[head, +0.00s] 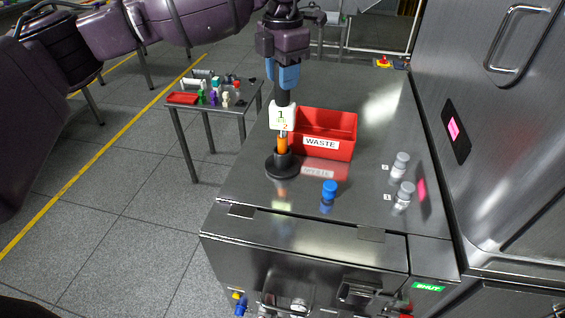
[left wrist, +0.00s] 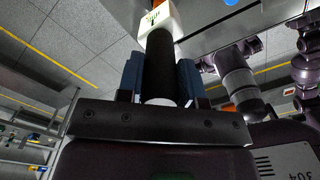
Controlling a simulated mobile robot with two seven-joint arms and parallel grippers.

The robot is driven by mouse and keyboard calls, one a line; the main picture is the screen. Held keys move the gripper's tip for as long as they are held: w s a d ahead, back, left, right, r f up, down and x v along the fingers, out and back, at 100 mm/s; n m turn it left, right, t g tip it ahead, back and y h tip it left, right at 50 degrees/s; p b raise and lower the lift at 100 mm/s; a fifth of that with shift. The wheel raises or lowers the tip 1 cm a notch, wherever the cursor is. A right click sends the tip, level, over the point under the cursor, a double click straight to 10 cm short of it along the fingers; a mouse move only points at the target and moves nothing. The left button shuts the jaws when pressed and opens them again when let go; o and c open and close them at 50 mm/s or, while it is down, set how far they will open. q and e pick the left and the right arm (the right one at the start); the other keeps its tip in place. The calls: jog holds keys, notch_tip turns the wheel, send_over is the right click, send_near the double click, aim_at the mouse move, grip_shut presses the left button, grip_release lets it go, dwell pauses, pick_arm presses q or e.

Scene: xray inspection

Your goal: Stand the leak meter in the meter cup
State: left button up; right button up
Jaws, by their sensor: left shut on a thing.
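The leak meter (head: 282,117) is upright, with a white display body, a black grip above and an orange lower part. My left gripper (head: 284,86) is shut on its black grip from above; its blue fingers also flank the grip in the left wrist view (left wrist: 160,80). The meter cup (head: 282,166) is a black holder with a wide round base on the steel top. The orange part lines up with the cup's mouth and seems to enter it; how deep it sits is hidden. My right gripper is in neither view.
A red waste bin (head: 345,136) stands close right of the meter. A side table (head: 215,105) with small items is at left. A steel cabinet (head: 500,130) rises at right.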

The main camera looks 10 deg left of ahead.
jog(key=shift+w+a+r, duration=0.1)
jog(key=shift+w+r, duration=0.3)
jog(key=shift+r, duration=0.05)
pick_arm(q)
jog(key=shift+f, duration=0.1)
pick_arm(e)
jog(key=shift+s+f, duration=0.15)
pick_arm(q)
jog(key=shift+f, duration=0.1)
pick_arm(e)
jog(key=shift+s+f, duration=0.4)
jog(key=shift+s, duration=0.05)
pick_arm(q)
jog(key=shift+f, duration=0.2)
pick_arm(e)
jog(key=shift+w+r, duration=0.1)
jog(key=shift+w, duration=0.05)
pick_arm(q)
jog(key=shift+f, duration=0.15)
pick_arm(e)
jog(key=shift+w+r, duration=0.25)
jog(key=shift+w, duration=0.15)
pick_arm(q)
jog(key=shift+f, duration=0.1)
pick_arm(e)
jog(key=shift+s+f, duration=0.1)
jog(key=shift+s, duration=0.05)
